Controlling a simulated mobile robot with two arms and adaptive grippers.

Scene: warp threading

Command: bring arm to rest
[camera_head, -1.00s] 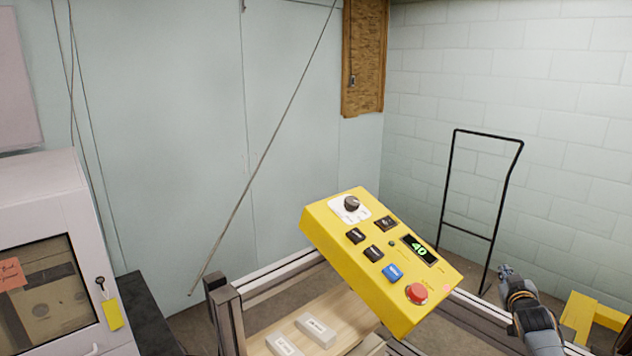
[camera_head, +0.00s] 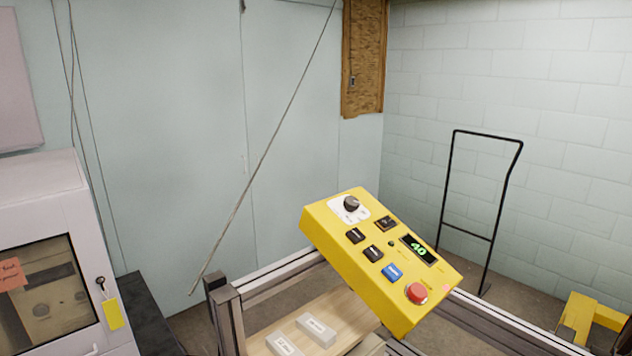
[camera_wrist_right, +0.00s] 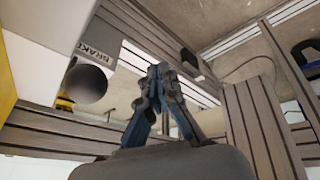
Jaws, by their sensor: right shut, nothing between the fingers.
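My right gripper (camera_wrist_right: 160,85) shows in the right wrist view, shut and empty, its fingertips close together. It is in front of grey slotted frame rails (camera_wrist_right: 245,120) and does not seem to hold anything. My right arm does not show in the head view. My left gripper is in neither current view. In the head view, the yellow control box (camera_head: 385,260) has a dial, several buttons, a red knob and a green display reading 40.
A black metal hand-truck-like frame (camera_head: 480,200) stands by the block wall. A white cabinet (camera_head: 50,200) with a window stands at the left. White labelled blocks (camera_head: 316,330) lie on a wooden board. A dark round knob (camera_wrist_right: 85,83) is near the gripper.

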